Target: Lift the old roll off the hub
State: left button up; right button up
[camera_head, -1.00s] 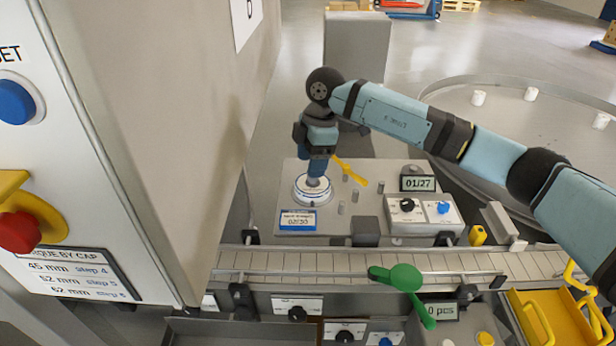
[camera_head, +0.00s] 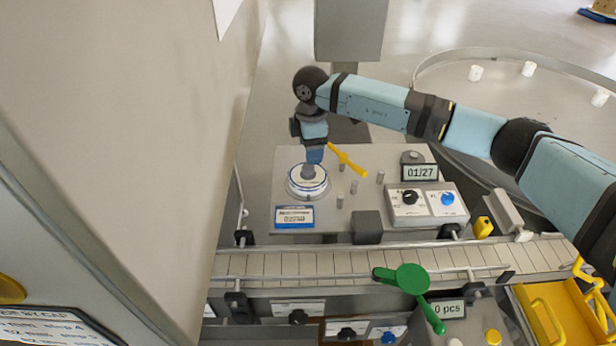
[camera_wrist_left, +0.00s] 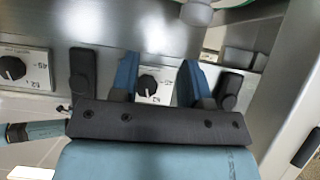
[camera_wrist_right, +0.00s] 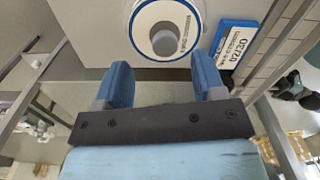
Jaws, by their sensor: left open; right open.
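The old roll (camera_head: 308,184), a white disc with a blue ring, sits flat on the hub (camera_head: 308,171), whose grey end shows at its centre. The roll (camera_wrist_right: 142,17) and the grey hub end (camera_wrist_right: 165,42) also show in the right wrist view. My right gripper (camera_head: 314,158) is just above the roll in the head view. Its fingers (camera_wrist_right: 162,85) are open and empty, apart from the roll. My left gripper (camera_wrist_left: 158,80) is open and empty, facing a panel with knobs; it is not seen in the head view.
A blue-framed label (camera_head: 294,217) stands in front of the roll. A yellow lever (camera_head: 347,160) and several small pegs are to its right, beside a 01/27 display (camera_head: 420,172). A conveyor (camera_head: 330,263) with a green paddle (camera_head: 411,279) runs in front. A tall cabinet (camera_head: 120,130) fills the left.

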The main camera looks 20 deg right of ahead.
aim_at(308, 175)
jog(key=f, duration=0.2)
jog(key=f+p, duration=0.1)
jog(key=shift+s+a+f, duration=0.25)
jog(key=shift+a+f, duration=0.05)
jog(key=shift+f, duration=0.65)
grip_shut()
